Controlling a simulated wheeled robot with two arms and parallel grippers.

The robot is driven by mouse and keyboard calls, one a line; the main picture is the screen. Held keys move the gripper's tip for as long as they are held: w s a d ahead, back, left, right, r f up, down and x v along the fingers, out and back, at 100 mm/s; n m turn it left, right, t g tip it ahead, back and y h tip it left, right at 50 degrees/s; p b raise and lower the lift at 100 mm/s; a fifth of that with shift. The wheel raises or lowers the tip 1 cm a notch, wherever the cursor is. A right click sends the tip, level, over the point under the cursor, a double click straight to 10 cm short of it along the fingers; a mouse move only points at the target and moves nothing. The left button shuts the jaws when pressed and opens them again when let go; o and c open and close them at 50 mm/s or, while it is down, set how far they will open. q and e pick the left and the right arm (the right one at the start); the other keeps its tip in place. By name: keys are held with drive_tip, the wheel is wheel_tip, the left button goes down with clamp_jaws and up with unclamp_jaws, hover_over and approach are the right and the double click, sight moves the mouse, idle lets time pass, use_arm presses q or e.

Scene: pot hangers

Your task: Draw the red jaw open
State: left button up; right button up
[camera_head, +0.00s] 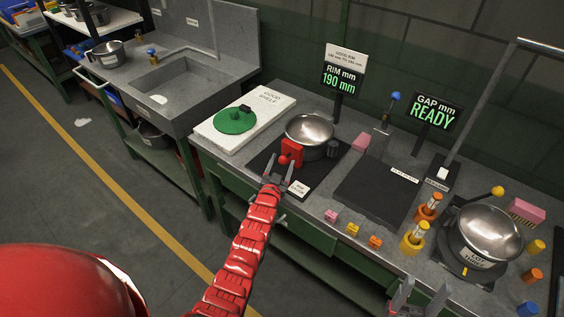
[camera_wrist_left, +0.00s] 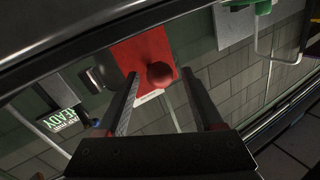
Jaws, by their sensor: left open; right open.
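The red jaw (camera_head: 292,149) is a red block with a round red knob (camera_head: 284,159) on its front. It stands against the near side of a steel pot (camera_head: 310,131) on a dark plate. My left gripper (camera_head: 278,172) is open just in front of the knob. In the left wrist view, the red jaw (camera_wrist_left: 141,53) lies ahead, and its knob (camera_wrist_left: 160,74) appears between the two spread fingertips (camera_wrist_left: 160,78). I cannot tell how deep the knob sits between the fingers. My right gripper (camera_head: 419,295) is open at the bottom edge, away from the jaw.
A sign above the pot (camera_head: 340,82) reads RIM mm 190 mm; another (camera_head: 433,111) reads GAP mm READY. Small pink and yellow blocks (camera_head: 352,229) lie along the front edge. Another pot (camera_head: 488,232) stands right.

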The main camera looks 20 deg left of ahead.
use_arm(q)
drive_tip(key=shift+w, duration=0.2)
clamp_jaws()
idle(0.3)
idle(1.1)
